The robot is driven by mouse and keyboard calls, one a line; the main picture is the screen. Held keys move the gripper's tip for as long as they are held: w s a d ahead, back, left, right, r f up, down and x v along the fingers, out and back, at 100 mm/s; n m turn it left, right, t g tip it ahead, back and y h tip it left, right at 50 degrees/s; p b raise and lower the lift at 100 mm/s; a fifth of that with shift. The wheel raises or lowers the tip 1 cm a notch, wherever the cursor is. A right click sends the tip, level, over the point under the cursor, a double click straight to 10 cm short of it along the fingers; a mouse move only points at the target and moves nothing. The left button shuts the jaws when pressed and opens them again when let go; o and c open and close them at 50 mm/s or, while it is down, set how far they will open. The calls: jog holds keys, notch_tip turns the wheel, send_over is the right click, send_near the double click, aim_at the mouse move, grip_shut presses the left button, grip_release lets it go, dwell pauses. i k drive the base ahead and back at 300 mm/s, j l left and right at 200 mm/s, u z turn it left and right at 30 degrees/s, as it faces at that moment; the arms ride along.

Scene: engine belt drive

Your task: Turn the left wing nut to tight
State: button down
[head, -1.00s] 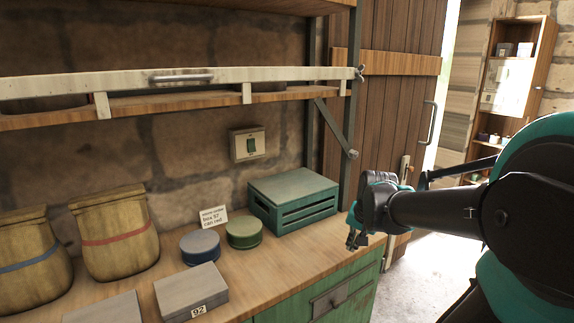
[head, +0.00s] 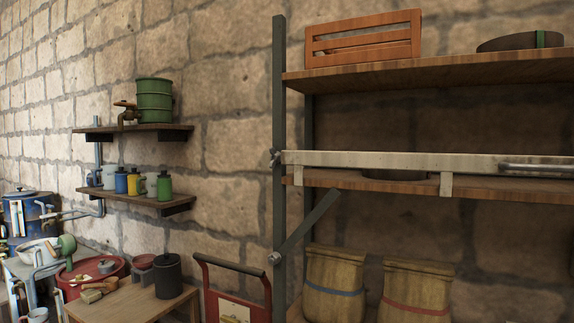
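The left wing nut (head: 275,158) is a small grey metal piece on the dark upright post, at the left end of a pale bar (head: 400,160). It is too small to tell how tight it is. The bar runs level along the front of the middle shelf and has a metal handle (head: 540,167) at the right. My gripper is not in view.
A round metal knob (head: 274,258) sits lower on the same post (head: 280,90), at the diagonal brace (head: 308,230). A red-framed cart or rack (head: 235,265) stands below left. A small wooden table (head: 130,302) with pots is farther left. Two sacks (head: 333,285) stand under the shelf.

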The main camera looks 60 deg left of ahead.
aim_at(275, 157)
jog(key=l+u, duration=0.1)
jog(key=u, duration=1.25)
jog(key=j+u, duration=0.1)
jog(key=u, duration=1)
